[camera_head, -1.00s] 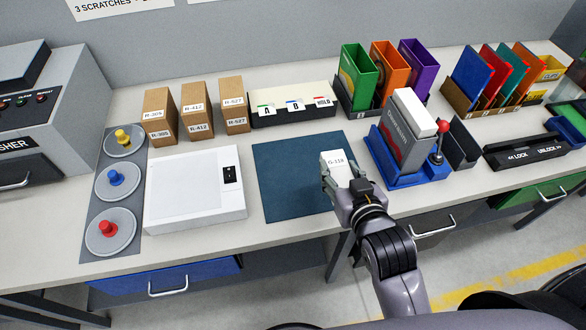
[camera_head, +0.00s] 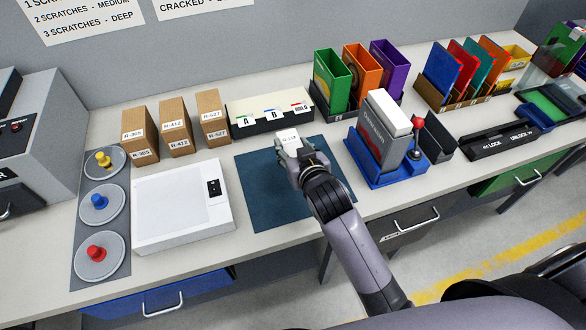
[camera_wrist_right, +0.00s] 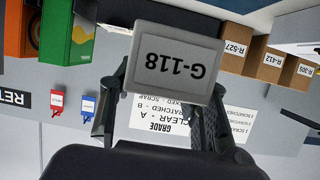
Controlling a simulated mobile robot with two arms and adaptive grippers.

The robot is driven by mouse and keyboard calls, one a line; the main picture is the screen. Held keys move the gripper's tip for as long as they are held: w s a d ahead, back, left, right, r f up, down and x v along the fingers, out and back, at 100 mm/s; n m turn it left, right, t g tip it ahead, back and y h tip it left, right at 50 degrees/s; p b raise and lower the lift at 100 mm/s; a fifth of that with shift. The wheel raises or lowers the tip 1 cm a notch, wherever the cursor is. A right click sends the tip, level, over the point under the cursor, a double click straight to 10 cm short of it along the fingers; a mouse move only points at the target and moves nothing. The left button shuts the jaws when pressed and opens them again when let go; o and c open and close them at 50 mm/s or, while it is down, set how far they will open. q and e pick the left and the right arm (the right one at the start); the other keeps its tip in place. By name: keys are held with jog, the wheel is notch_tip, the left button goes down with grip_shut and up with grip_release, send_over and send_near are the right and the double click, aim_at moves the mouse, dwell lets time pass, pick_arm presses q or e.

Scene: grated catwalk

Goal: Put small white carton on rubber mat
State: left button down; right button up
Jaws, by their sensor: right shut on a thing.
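I cannot tell whether the carton's underside touches the mat. The gripper and forearm hide part of the mat. My left gripper is not in view.
A white flat device (camera_head: 180,205) lies left of the mat. A blue stand (camera_head: 385,168) with a grey and white box is to its right. Brown cartons (camera_head: 175,128) and a card file box (camera_head: 270,117) stand behind. The rest of the mat is bare.

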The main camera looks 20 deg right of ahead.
notch_tip(320, 180, down, 5)
jog(key=shift+f, duration=2.05)
